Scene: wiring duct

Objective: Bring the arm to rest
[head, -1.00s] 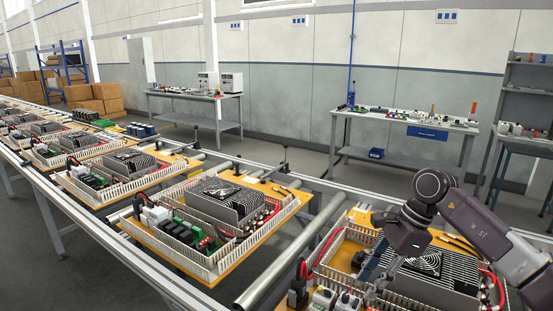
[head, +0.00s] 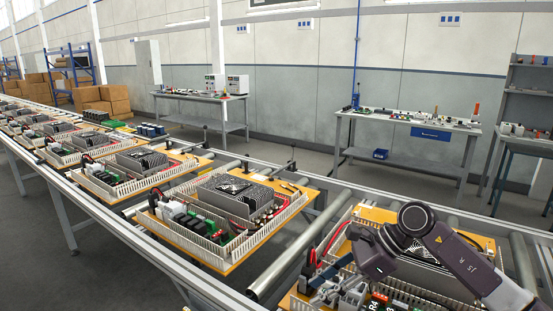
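My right arm comes in from the right edge in the head view. My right gripper (head: 331,282) hangs low over the near right orange board (head: 370,213), at the white and grey blocks along its left side. Its dark fingers blend with the parts behind them, so I cannot tell whether they are open or holding anything. The arm hides much of the black finned unit (head: 425,254) on this board. My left gripper is not in view.
The board lies on a roller conveyor (head: 290,255) that runs to the far left with several similar boards (head: 228,260). Workbenches (head: 400,122) stand along the back wall. A dark shelf (head: 530,75) stands at the right. Bare rollers separate the two nearest boards.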

